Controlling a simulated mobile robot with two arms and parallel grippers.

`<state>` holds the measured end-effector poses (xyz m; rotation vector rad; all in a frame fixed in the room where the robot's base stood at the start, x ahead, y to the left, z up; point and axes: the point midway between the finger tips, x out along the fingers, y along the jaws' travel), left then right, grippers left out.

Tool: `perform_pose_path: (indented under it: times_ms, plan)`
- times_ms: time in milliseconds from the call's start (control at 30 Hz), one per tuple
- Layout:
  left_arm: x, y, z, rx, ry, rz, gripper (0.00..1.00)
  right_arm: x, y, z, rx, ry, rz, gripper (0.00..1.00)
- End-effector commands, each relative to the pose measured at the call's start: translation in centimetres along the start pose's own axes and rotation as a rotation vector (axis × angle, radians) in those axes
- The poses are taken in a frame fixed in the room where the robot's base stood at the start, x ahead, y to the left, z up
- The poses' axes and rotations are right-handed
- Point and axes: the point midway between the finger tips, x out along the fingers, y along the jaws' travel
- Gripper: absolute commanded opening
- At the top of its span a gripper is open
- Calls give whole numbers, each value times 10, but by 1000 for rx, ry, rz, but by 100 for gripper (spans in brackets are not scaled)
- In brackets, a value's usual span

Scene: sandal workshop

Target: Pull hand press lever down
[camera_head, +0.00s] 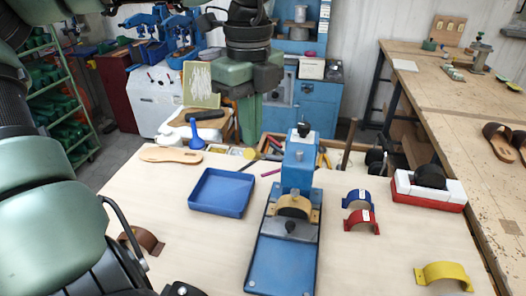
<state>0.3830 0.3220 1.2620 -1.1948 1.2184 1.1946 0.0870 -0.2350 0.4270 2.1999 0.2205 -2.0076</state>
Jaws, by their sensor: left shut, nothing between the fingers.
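The blue hand press (299,166) stands on the table in the middle of the head view. Its long blue base plate (279,271) points toward me. A black knob (303,130) shows at the top of the press and looks like the lever's end; it is up, and the rest of the lever is hard to make out. A tan arched piece (293,206) sits under the press head. My left gripper (180,289) is at the bottom edge, partly cut off, shut and empty, apart from the press to its left.
A blue tray (221,193) lies left of the press. Blue (357,199), red (361,222) and yellow (443,275) arched pieces lie right of it. A brown arched piece (148,241) lies near my left arm. A red-and-white block (429,190) stands at the right.

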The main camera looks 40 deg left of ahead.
Motion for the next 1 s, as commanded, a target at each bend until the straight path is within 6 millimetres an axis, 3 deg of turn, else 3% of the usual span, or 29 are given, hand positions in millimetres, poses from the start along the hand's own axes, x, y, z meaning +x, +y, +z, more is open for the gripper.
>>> perform_pose_path:
  times_ms: [1000]
  plan:
    - [45, 0, 0, 0, -1, 0, 0, 43, -1, 3, -1, 1, 0, 42]
